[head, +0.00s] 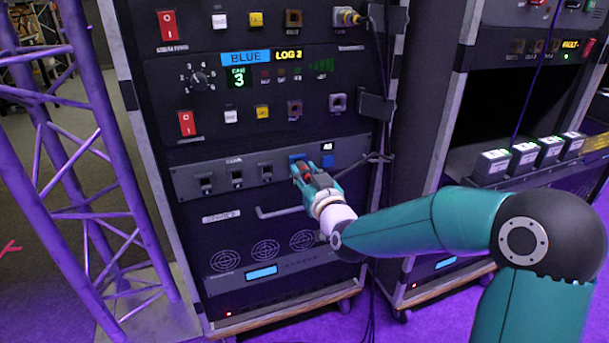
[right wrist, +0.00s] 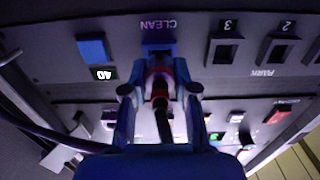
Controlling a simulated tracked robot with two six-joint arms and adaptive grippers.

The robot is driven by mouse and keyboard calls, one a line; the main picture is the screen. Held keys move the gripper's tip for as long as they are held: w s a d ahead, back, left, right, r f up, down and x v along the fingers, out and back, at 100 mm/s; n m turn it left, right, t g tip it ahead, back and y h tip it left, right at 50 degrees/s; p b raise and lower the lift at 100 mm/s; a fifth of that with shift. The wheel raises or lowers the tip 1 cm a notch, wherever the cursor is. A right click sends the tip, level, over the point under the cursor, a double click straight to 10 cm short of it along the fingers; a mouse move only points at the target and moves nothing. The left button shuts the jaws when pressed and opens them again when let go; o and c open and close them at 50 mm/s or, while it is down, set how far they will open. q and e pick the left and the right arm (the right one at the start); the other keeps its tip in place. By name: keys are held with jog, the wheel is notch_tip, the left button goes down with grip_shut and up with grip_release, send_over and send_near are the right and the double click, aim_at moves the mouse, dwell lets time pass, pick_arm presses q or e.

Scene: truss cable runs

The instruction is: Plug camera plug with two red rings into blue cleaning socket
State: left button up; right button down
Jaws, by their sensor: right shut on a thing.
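My right gripper (head: 309,174) is at the lower panel of the middle rack. In the right wrist view its fingers (right wrist: 160,90) are shut around the camera plug (right wrist: 160,72). The plug has a pale body with red on it and a dark cable trailing from it; I cannot count the rings. The blue cleaning socket (right wrist: 158,48), under the label CLEAN, is directly in front of the plug. It also shows in the head view (head: 296,158), partly hidden by the gripper. The plug tip overlaps the socket mouth; I cannot tell how deep it sits. My left gripper is out of view.
Several dark park sockets (head: 237,175) line the same panel. A bracket arm (head: 376,158) and hanging cables are at right. A purple truss (head: 90,150) stands left.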

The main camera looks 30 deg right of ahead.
jog(key=shift+w, duration=0.25)
jog(key=c, duration=0.8)
grip_release()
jog(key=shift+b+v, duration=1.15)
jog(key=shift+v, duration=1.3)
jog(key=shift+b+v, duration=0.35)
jog(key=shift+v, duration=1.65)
